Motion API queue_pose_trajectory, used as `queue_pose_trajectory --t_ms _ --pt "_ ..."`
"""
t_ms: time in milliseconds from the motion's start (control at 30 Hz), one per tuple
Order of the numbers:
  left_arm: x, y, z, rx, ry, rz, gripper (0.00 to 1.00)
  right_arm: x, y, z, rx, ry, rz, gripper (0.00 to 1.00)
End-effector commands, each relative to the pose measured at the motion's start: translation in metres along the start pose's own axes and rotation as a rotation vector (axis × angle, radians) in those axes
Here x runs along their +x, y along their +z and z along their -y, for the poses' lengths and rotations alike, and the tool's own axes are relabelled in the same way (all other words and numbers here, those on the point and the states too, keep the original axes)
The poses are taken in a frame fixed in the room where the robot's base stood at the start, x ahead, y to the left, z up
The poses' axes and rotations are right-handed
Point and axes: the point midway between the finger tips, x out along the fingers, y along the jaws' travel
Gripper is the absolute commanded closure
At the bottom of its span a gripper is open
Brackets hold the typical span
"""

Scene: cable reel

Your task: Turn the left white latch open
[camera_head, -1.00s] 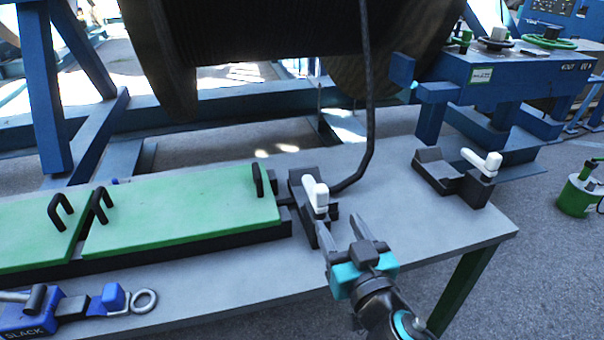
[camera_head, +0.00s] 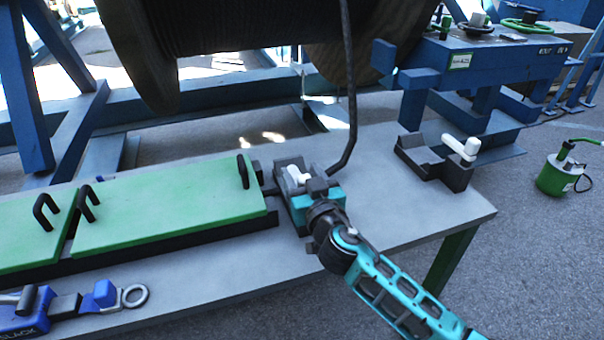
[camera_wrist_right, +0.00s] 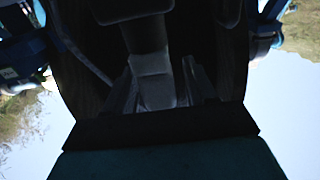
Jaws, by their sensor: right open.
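The left white latch (camera_head: 297,175) sits on a dark clamp block (camera_head: 288,163) at the right end of the green-topped board. My right gripper (camera_head: 298,182) is open over this block, with the latch between or just in front of its fingers; the gripper covers part of both. In the dark right wrist view, a pale grey piece, probably the latch (camera_wrist_right: 157,88), shows between the fingers. Contact cannot be told. The other white latch (camera_head: 461,148) lies across its dark block (camera_head: 435,165) at the right. My left gripper is out of view.
A black cable (camera_head: 351,100) rises just behind the left clamp. Black handles (camera_head: 243,171) stand on the green boards (camera_head: 160,205). A blue tool with a ring (camera_head: 100,296) lies at front left. The grey tabletop (camera_head: 385,215) between the blocks is clear.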

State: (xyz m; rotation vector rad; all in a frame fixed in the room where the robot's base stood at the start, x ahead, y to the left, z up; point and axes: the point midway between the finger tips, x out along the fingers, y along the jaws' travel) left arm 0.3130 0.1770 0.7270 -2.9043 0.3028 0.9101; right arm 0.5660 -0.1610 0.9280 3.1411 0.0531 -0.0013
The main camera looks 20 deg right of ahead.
Motion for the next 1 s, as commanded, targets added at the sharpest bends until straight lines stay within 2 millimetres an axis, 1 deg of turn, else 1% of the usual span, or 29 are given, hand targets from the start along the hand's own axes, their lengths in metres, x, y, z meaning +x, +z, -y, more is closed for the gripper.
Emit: queue_pose_trajectory --t_ms 300,867,1000 --pt "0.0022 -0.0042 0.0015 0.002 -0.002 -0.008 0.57 0.0021 0.0001 0.0001 0.0 0.0 0.0 0.46" --pt "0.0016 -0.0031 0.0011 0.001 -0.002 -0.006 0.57 0.0018 0.0 0.0 0.0 0.0 0.0 0.99" --pt "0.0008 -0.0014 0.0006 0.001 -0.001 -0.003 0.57 0.0018 0.0001 -0.0001 0.0 0.0 0.0 1.0"
